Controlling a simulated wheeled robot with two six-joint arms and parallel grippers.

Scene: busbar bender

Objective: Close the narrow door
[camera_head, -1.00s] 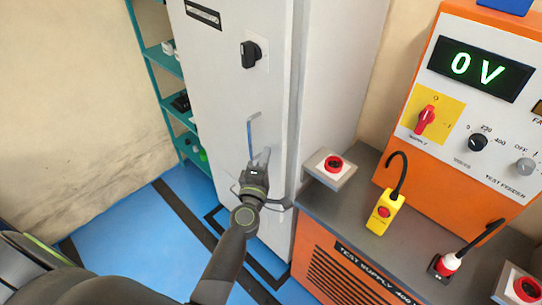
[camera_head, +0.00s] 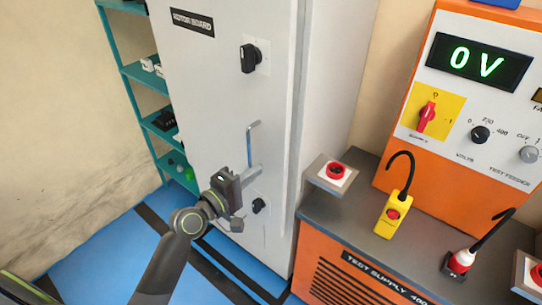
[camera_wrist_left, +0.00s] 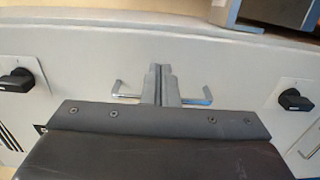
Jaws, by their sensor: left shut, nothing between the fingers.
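The narrow door is the tall pale grey panel (camera_head: 205,110) labelled "MOTOR BOARD" in the head view. It carries a metal bar handle (camera_head: 252,145), a black rotary knob (camera_head: 250,58) above and another (camera_head: 259,205) below. I cannot tell how far it stands open. My left gripper (camera_head: 256,172) is shut and empty at the lower end of the handle. In the left wrist view, the shut fingers (camera_wrist_left: 162,80) point at the door face (camera_wrist_left: 80,60), and the handle (camera_wrist_left: 195,100) shows on both sides behind them. Contact is unclear. My right gripper is out of view.
A teal shelf (camera_head: 140,76) is at the left. Blue floor (camera_head: 110,240) lies open at lower left.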

